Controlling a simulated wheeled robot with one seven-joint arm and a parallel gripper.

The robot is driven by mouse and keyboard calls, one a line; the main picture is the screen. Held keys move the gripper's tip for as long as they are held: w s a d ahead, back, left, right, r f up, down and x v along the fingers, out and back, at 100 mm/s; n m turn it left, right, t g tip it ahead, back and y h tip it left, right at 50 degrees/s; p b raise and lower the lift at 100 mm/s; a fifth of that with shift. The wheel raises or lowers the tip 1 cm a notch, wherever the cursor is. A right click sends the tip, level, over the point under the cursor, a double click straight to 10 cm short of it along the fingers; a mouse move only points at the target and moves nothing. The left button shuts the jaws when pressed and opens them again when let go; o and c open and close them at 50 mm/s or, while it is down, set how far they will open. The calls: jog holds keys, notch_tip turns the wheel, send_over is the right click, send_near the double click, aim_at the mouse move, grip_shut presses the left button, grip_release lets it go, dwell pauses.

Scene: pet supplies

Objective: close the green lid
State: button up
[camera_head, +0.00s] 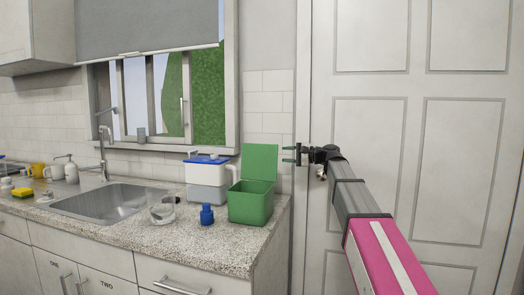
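A green box (250,205) stands near the right end of the granite counter. Its green lid (260,162) is open and stands upright along the back edge of the box. My gripper (286,155) is just right of the lid at about the lid's height. Its two fingers point left, spread apart one above the other, with nothing seen between them. A small gap shows between the fingertips and the lid in the picture; the depth between them is hard to tell.
The sink (105,201) is farther left. A white door (370,120) is behind my arm. The counter (190,240) is clear in front.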

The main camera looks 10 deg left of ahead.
aim_at(262, 149)
jog(key=a, duration=0.3)
jog(key=w+a+r, duration=0.1)
jog(key=a, duration=0.7)
jog(key=shift+w+r, duration=0.2)
jog(key=shift+r, duration=0.2)
jog(key=shift+d, duration=0.1)
grip_shut()
